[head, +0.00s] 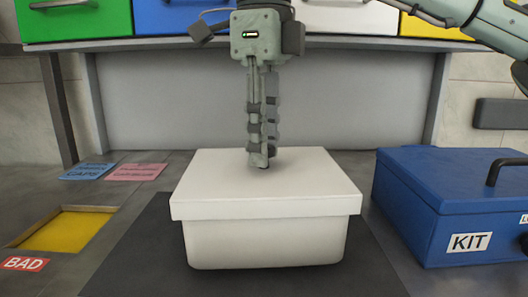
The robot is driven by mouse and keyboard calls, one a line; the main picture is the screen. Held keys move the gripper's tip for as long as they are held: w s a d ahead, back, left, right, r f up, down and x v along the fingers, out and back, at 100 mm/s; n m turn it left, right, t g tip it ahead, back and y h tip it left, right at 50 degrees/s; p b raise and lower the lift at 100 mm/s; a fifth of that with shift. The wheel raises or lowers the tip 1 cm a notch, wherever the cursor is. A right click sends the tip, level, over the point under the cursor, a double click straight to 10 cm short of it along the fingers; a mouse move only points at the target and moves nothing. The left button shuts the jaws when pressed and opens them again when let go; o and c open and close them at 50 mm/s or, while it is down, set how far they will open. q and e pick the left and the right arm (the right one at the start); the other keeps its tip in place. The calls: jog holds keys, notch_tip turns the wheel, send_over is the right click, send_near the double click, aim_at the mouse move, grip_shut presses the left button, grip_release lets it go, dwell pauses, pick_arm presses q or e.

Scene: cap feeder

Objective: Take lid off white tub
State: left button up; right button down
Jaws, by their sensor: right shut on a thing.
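The white tub (265,243) sits on a dark mat in the middle of the head view. Its white lid (215,187) covers the top, with its rim overlapping the tub's walls; I see no clear gap between them. My right gripper (260,164) points straight down from above. Its fingers are close together and shut on the lid near the middle of its top. The part of the lid between the fingertips is hidden by them. My left gripper is not in view.
A blue KIT box (440,225) with a dark handle stands close on the right. At left are a yellow recess (68,232), a red BAD label (23,264), and blue (88,171) and pink cards (136,172). Coloured bins (75,20) line the back above a grey panel.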

jog(key=r, duration=0.1)
jog(key=a+r, duration=0.1)
jog(key=r, duration=0.1)
jog(key=shift+s+r, duration=0.1)
jog(key=shift+s, duration=0.1)
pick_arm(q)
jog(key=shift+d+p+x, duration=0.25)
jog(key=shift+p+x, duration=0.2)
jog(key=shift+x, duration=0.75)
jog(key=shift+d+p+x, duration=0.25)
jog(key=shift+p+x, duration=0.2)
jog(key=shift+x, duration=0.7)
pick_arm(e)
jog(key=s+a+r, duration=0.4)
jog(key=a+r, duration=0.2)
jog(key=a, duration=0.3)
jog(key=shift+s+a, duration=0.2)
jog(key=shift+a, duration=0.15)
